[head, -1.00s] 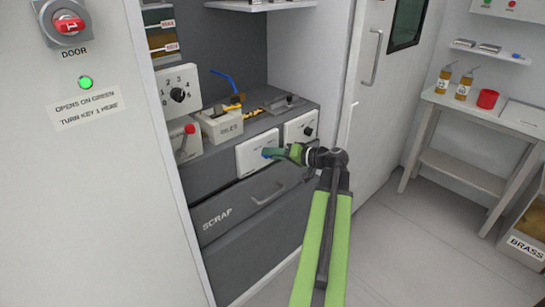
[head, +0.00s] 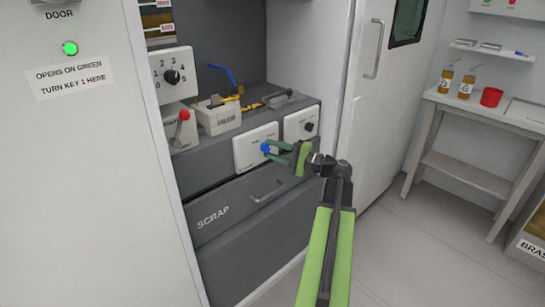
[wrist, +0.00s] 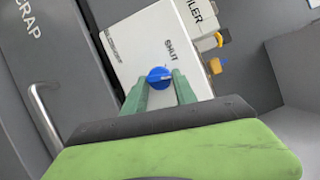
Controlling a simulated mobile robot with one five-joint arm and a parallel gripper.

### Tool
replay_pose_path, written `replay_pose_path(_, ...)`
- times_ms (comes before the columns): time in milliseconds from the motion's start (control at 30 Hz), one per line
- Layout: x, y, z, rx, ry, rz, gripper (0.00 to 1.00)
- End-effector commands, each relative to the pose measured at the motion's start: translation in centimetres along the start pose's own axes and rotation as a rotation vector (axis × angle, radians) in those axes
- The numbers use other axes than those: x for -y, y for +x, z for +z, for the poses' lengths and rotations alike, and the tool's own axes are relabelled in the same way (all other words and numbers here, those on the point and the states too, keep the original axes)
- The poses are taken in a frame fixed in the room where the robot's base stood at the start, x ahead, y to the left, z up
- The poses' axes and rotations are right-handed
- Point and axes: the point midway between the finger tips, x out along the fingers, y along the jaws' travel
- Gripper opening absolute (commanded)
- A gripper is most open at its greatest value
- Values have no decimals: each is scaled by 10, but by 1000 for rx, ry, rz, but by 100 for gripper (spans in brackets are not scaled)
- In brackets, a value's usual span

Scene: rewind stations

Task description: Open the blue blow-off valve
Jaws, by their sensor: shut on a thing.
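The blue blow-off valve knob (head: 265,148) sits on a white panel (head: 247,158) on the front of the grey machine. It also shows in the wrist view (wrist: 160,77), with a pale mark on its right side. The word SHUT stands above and right of it there; another label at the upper left is too blurred to read. My gripper (head: 269,151) reaches the panel from the right. Its green fingers lie on either side of the knob, shut on it. The fingertips partly hide the knob's sides.
A second white panel with a black knob (head: 309,127) is just right. Above are a blue lever (head: 222,74) and a white box (head: 217,117). A red-ended lever (head: 183,115) stands left. The SCRAP drawer handle (head: 267,192) sticks out below. The floor at right is free.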

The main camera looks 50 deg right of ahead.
Motion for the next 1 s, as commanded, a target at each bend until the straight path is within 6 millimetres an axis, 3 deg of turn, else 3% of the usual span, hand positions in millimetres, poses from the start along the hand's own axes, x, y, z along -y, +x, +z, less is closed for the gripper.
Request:
replay_pose_path(500, -7, 0, 0, -2, 351, -145, 0)
replay_pose_path(1000, -5, 0, 1, -2, 446, -186, 0)
